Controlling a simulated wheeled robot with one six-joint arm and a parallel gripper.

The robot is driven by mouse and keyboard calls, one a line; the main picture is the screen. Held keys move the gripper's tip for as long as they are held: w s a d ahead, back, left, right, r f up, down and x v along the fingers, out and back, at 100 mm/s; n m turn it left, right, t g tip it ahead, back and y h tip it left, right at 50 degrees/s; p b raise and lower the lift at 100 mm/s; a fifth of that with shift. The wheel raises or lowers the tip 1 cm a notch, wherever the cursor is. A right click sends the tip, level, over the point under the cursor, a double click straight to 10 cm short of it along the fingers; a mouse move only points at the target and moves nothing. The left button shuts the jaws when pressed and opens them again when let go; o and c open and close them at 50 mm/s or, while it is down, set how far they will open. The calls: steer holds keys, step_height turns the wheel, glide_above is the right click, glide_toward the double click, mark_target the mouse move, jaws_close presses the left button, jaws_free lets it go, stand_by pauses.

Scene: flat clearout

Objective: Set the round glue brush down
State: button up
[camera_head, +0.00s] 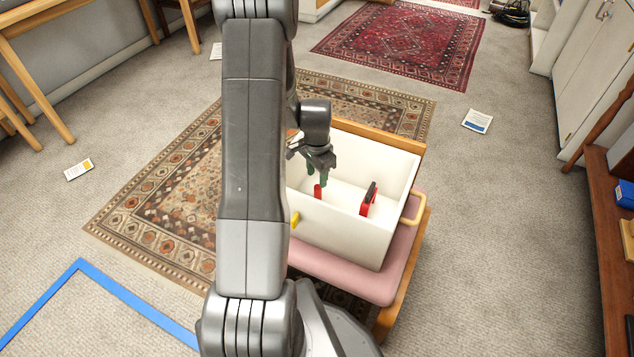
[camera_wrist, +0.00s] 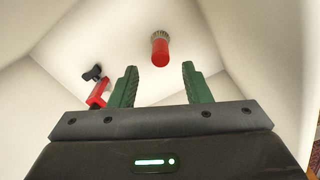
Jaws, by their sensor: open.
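The round glue brush (camera_wrist: 160,51), with a red handle and a pale bristle end, lies on the floor of a white box, beyond my fingertips in the wrist view. Its red part (camera_head: 317,191) shows in the head view just below my gripper (camera_head: 322,178). My gripper has green fingers, which also show in the wrist view (camera_wrist: 160,75), spread apart with nothing between them. It points down inside the box, and the brush is clear of both fingers. My arm hides the box's left part in the head view.
The white box (camera_head: 335,233) stands on a pink-cushioned seat (camera_head: 375,285). A red and black tool (camera_head: 367,200) is in the box, right of the brush; it also shows in the wrist view (camera_wrist: 97,92). The box walls surround my gripper. Carpet at right is clear apart from a card (camera_head: 477,121).

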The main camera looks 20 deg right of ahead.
steer(key=shift+r, duration=1.4)
